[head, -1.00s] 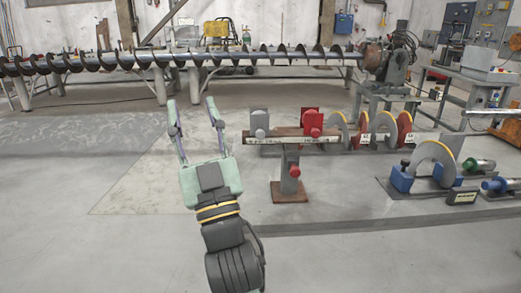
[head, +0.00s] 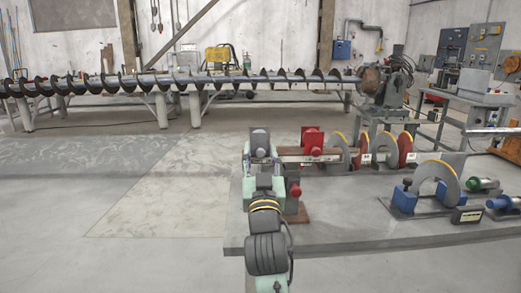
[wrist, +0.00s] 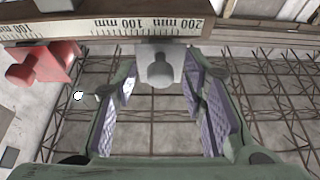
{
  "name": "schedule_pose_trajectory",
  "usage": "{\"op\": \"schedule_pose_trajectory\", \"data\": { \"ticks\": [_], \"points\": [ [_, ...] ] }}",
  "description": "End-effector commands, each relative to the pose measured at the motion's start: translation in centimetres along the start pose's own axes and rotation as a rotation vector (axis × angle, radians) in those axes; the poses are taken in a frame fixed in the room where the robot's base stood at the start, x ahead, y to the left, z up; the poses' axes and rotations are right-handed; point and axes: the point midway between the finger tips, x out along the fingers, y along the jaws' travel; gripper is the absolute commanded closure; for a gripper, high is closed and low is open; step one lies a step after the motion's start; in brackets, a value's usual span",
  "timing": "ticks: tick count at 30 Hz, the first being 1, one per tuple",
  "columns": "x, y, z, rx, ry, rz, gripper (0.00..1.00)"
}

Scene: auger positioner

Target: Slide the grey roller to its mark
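The grey roller (head: 260,141) sits at the left end of a horizontal rail (head: 290,154) on a stand. In the wrist view the grey roller (wrist: 160,66) shows its rounded knob between my fingertips. My gripper (head: 263,168) is just in front of it in the head view. In the wrist view my gripper (wrist: 158,78) is open, with one finger on each side of the roller and gaps visible. A millimetre scale (wrist: 115,26) runs along the rail and appears upside down. I cannot make out which mark is the roller's.
A red roller (head: 312,140) stands on the rail to the right; a red block (wrist: 45,62) shows left in the wrist view. A red knob (head: 294,189) is on the stand. Discs (head: 385,148) and a blue-footed holder (head: 435,185) stand right. Floor at left is clear.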

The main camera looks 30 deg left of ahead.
Motion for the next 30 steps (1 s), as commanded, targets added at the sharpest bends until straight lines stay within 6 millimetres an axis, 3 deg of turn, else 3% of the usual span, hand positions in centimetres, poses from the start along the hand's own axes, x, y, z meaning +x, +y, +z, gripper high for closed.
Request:
{"op": "schedule_pose_trajectory", "data": {
  "ticks": [12, 30],
  "points": [
    [1.04, -0.02, 0.00, 0.001, 0.000, 0.000, 0.61],
    [1.01, -0.03, -0.01, 0.001, 0.000, -0.001, 1.00]
  ]
}}
